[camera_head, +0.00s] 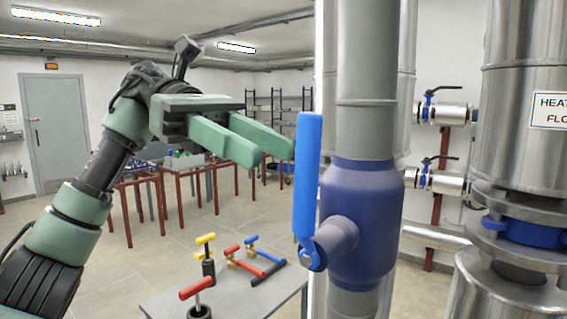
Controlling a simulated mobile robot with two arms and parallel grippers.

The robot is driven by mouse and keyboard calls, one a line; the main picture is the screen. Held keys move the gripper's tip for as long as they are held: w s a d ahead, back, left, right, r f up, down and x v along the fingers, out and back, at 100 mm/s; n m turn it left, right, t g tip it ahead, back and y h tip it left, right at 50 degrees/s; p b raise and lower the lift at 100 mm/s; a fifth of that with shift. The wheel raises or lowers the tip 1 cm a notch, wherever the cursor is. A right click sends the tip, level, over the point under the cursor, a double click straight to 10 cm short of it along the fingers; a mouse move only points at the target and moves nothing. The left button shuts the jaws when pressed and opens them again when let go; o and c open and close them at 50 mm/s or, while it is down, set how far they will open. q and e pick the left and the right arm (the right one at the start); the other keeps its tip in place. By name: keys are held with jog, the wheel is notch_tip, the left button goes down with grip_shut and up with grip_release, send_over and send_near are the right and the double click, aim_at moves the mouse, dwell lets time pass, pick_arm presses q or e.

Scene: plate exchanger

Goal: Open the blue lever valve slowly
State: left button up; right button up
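The blue lever (307,180) stands upright in the middle of the view. Its lower end joins the pivot of a dark blue valve body (362,222) on a vertical grey pipe. My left gripper (270,152) comes in from the left, just left of the lever's upper half. Its two green fingers are spread with a gap between them and nothing is held. The fingertips end close to the lever; I cannot tell whether they touch it. My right gripper is out of view.
A grey table (235,290) with red, yellow and blue T-handled tools stands below. Wide metal pipes (522,110) and small valves with blue fittings (440,113) are at the right. Tables with red legs (160,185) stand behind my arm. The floor at left is clear.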

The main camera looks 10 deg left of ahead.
pick_arm(q)
jog(key=shift+v, duration=1.45)
